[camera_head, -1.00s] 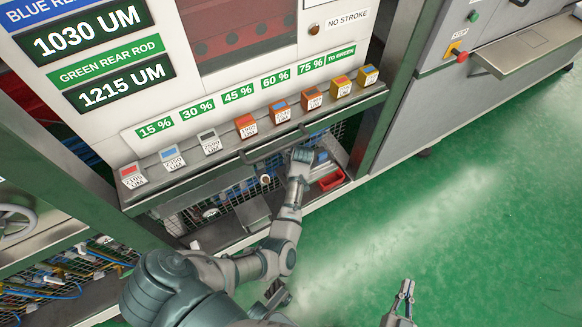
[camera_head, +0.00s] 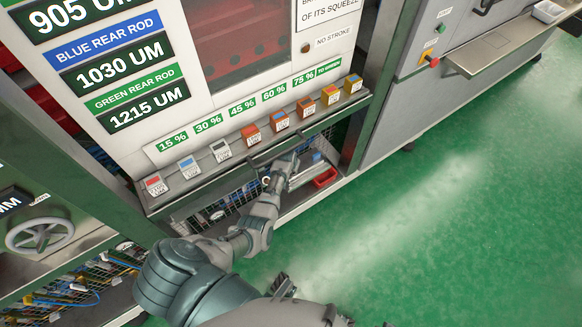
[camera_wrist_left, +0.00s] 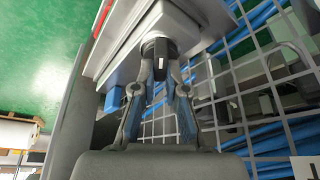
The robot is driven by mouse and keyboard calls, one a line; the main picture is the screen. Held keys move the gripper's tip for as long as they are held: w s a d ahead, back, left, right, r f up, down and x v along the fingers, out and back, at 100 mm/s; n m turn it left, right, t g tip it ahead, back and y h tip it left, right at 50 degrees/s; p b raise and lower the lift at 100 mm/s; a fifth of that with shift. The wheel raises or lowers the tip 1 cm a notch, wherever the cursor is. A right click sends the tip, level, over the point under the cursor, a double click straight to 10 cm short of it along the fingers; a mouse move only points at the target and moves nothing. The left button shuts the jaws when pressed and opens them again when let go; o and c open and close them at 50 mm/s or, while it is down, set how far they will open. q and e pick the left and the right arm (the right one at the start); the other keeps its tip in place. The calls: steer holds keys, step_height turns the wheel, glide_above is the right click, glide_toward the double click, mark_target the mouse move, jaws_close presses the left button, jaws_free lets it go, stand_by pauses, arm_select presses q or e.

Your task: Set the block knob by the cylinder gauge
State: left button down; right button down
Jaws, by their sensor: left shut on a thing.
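My left gripper (camera_head: 288,160) reaches under the front ledge of the white panel, near the ledge's handle. In the left wrist view, my left gripper (camera_wrist_left: 160,72) is shut on a dark knob (camera_wrist_left: 160,50) with a white pointer line, its two fingers on either side. The knob sits on a light housing; in the head view the knob is hidden. I cannot make out the cylinder gauge for certain. Only a sliver of my right gripper may show at the bottom edge.
Green labels (camera_head: 242,109) run from 15 % to TO GREEN above the blocks. Panel signs read BLUE REAR ROD 1030 UM and GREEN REAR ROD 1215 UM. A handwheel (camera_head: 39,236) is at left, a red bin (camera_head: 325,178) below the ledge. Green floor (camera_head: 440,215) is clear at right.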

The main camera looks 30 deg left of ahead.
arm_select(q)
steer(key=m, duration=0.1)
steer(key=m+h+p, duration=0.1)
steer(key=shift+w+r+m, duration=0.2)
steer(key=shift+r+m, duration=0.05)
steer(key=shift+m, duration=0.55)
steer(key=shift+f+m+h, duration=0.1)
steer(key=shift+m+h, duration=0.4)
steer(key=shift+m, duration=0.4)
steer(key=shift+d+m, duration=0.15)
steer(key=shift+m, duration=0.35)
arm_select(e)
step_height(320, 180, down, 4)
steer(key=shift+a+r, duration=0.1)
steer(key=shift+r, duration=0.05)
arm_select(q)
steer(key=shift+h, duration=0.3)
arm_select(e)
steer(key=shift+r, duration=0.15)
arm_select(q)
steer(key=c, duration=1.2)
jaws_free()
steer(key=shift+f, duration=0.15)
arm_select(e)
steer(key=shift+w, duration=0.15)
